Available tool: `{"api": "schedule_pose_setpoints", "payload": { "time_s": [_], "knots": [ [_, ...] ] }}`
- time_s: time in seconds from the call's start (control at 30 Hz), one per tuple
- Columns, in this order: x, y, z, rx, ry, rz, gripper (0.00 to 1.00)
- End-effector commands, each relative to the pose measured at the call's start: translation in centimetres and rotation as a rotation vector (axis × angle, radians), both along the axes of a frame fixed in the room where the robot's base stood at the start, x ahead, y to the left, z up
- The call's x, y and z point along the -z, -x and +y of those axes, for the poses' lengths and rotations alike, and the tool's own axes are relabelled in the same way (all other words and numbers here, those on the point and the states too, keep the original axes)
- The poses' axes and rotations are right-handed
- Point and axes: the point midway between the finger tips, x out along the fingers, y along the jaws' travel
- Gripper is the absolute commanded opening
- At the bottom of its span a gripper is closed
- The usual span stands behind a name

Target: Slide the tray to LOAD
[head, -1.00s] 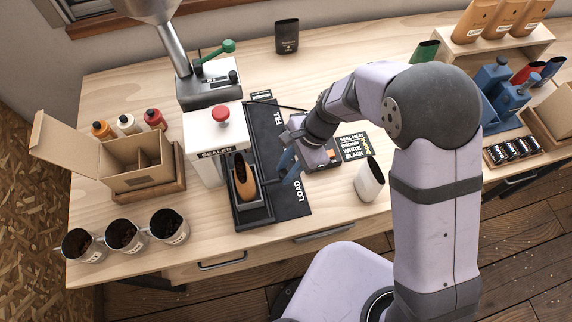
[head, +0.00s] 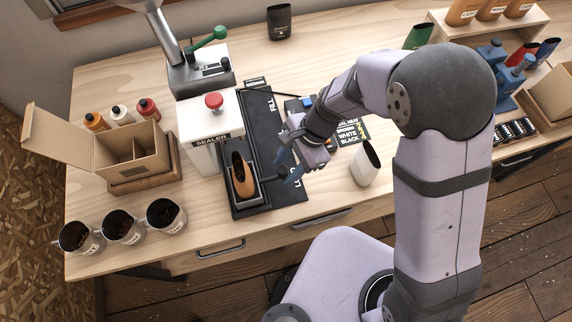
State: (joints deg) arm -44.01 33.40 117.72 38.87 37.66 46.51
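The black tray (head: 254,202) sits at the front end of the dark slide board (head: 264,140), in front of the white sealer (head: 208,124). An open brown bag (head: 240,172) stands upright in it. The FILL label is at the back of the board; the LOAD label at the front right is partly hidden by my gripper. My gripper (head: 287,177) is just right of the tray, above the board, with its blue fingers apart and nothing seen between them. A small dark knob shows near the fingers; whether they touch it I cannot tell.
A white bag (head: 367,164) stands right of the board, near a black heat-setting card (head: 352,131). Several mugs of beans (head: 122,228) and an open cardboard box (head: 132,150) are at left. A metal hopper machine (head: 198,68) stands behind the sealer.

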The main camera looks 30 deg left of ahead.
Motion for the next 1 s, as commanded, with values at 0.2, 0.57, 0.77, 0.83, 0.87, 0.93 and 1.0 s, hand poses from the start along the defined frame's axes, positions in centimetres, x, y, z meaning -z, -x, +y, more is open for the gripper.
{"api": "schedule_pose_setpoints", "payload": {
  "time_s": [0.2,0.57,0.77,0.83,0.87,0.93,1.0],
  "knots": [
    [-0.3,-0.2,0.0,0.002,-0.002,-0.001,0.41],
    [-4.0,-1.4,-1.0,0.002,-0.005,-0.005,0.41],
    [-6.0,-2.0,-1.6,0.001,-0.003,-0.003,0.41],
    [-6.5,-2.1,-1.8,0.001,-0.002,-0.002,0.41],
    [-6.6,-2.1,-1.8,0.002,-0.002,-0.001,0.41],
    [-6.7,-2.1,-1.9,0.002,-0.001,-0.002,0.41],
    [-6.8,-2.1,-1.9,0.001,0.0,0.0,0.41]
  ]
}}
